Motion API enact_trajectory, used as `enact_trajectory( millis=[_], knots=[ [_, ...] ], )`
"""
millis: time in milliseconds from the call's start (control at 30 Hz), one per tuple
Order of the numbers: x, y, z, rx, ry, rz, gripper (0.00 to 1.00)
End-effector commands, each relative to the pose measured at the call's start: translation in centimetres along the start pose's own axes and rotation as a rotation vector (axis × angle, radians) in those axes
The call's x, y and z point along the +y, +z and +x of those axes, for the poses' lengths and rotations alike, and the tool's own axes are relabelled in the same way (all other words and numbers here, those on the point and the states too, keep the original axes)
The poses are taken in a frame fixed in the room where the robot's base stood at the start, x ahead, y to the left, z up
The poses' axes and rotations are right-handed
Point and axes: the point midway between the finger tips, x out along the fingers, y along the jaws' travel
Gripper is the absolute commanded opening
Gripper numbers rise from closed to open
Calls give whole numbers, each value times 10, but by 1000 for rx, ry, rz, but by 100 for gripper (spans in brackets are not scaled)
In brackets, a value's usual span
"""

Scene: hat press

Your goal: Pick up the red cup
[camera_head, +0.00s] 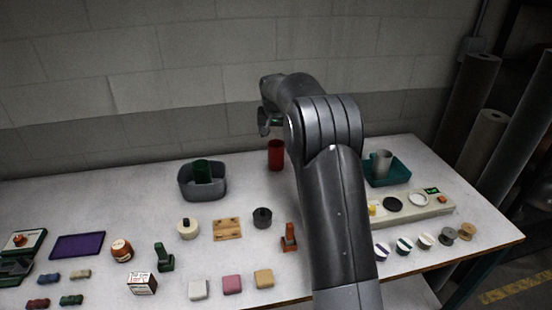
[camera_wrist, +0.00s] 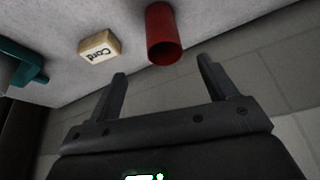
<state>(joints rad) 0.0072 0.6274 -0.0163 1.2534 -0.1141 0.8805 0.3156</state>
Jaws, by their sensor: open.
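The red cup (camera_head: 276,154) stands upright near the back edge of the table, just left of my arm in the head view. In the wrist view the red cup (camera_wrist: 163,34) is beyond the fingers, toward the top, with its open end showing. My gripper (camera_wrist: 162,72) is open and empty. The cup lies ahead of the gap between the two fingers, apart from them. In the head view my gripper (camera_head: 264,122) is partly hidden by the wrist and sits above the back of the table near the cup.
A teal tray (camera_head: 400,173) with a grey mug (camera_head: 381,163) is at right. A wall rises behind the table.

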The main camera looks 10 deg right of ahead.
Motion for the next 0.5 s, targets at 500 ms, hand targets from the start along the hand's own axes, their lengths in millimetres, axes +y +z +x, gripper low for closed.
enact_trajectory(
  millis=[500],
  knots=[
    [-3, -7, 66, -5, 6, 8, 77]
  ],
)
